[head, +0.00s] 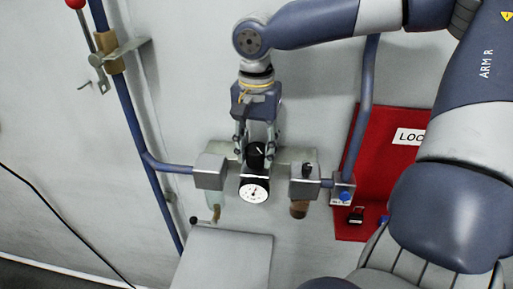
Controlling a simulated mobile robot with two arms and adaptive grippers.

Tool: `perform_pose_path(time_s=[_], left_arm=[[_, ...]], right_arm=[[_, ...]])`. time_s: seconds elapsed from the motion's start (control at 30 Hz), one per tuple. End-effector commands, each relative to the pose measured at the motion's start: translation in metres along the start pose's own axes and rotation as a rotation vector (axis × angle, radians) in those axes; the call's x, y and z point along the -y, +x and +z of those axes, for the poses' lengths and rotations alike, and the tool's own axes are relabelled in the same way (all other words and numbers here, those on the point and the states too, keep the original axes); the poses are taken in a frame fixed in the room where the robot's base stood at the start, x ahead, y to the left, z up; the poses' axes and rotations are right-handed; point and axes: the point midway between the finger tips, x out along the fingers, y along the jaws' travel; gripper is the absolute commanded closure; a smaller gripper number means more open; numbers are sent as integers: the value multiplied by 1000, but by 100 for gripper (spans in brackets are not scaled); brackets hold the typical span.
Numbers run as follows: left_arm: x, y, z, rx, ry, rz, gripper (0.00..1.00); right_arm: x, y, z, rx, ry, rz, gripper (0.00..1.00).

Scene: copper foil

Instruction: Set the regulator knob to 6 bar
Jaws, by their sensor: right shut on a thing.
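The regulator knob (256,151), a black cylinder with a pale mark on top, stands upright on the regulator in the middle of the head view. Just below it is a round white pressure gauge (255,190) with a dark needle; its numbers are too small to read. My right gripper (257,143) comes down from above and is shut on the knob, one finger on each side. My left gripper does not show.
Metal blocks (210,171) flank the regulator, joined to blue pipes (130,110). A red-handled lever (76,5) is at upper left. A red board (377,130) with a padlock (356,215) is at right. A grey box top (226,262) lies below.

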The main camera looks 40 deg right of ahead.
Motion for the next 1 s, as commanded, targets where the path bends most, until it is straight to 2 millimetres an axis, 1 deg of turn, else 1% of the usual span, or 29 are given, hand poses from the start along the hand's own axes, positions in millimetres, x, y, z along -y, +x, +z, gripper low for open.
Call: perform_pose_path(time_s=[0.2,0.5,0.73,1.0], left_arm=[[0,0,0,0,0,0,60],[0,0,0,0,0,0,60],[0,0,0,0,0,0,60],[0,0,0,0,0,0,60]], right_arm=[[0,-1,-1,-3,206,-1,85],[0,-1,-1,-3,446,-3,85],[0,-1,-1,-3,567,-3,85],[0,-1,-1,-2,629,-2,85]])
